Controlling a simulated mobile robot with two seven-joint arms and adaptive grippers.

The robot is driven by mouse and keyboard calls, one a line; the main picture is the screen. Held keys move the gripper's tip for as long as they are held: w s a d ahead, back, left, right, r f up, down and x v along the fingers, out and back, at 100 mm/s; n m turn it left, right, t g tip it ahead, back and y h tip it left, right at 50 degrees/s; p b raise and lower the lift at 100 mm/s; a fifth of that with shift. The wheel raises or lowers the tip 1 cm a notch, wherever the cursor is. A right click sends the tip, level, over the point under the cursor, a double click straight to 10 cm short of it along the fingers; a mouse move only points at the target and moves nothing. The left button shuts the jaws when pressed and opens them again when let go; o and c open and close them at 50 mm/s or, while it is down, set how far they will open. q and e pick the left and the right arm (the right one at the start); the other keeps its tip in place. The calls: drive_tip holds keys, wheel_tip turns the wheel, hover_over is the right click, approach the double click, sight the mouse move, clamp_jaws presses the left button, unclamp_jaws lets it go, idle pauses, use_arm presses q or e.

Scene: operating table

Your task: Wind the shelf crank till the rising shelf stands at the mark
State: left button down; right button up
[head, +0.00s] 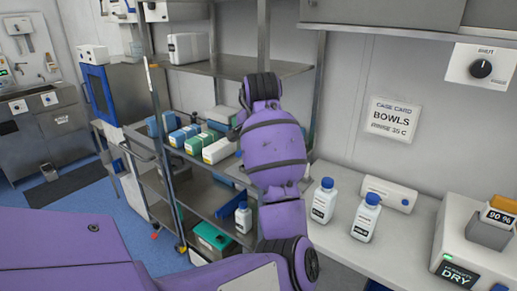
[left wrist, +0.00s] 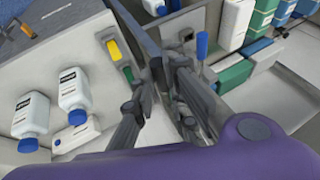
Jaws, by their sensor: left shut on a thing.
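The metal shelf rack (head: 225,66) stands left of centre in the head view, with boxes on its middle shelf (head: 190,177). My left arm crosses in front of it and hides its right part. My left gripper (left wrist: 166,72) shows in the left wrist view, with its dark fingers closed beside a grey post (left wrist: 134,22). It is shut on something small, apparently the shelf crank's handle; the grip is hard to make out. A blue handle-like piece (left wrist: 202,45) is just right of the fingers. I cannot make out the mark. My right gripper is not in view.
A device with a DRY display (head: 470,245) is at the right edge. Blue floor (head: 60,225) is open at left.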

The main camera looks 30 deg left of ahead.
use_arm(q)
drive_tip(key=shift+f, duration=0.1)
drive_tip(key=c, duration=1.8)
unclamp_jaws()
drive_tip(key=shift+c, duration=0.2)
drive_tip(key=v, duration=1.2)
drive_tip(key=shift+o, duration=0.5)
drive_tip(key=shift+a, duration=0.15)
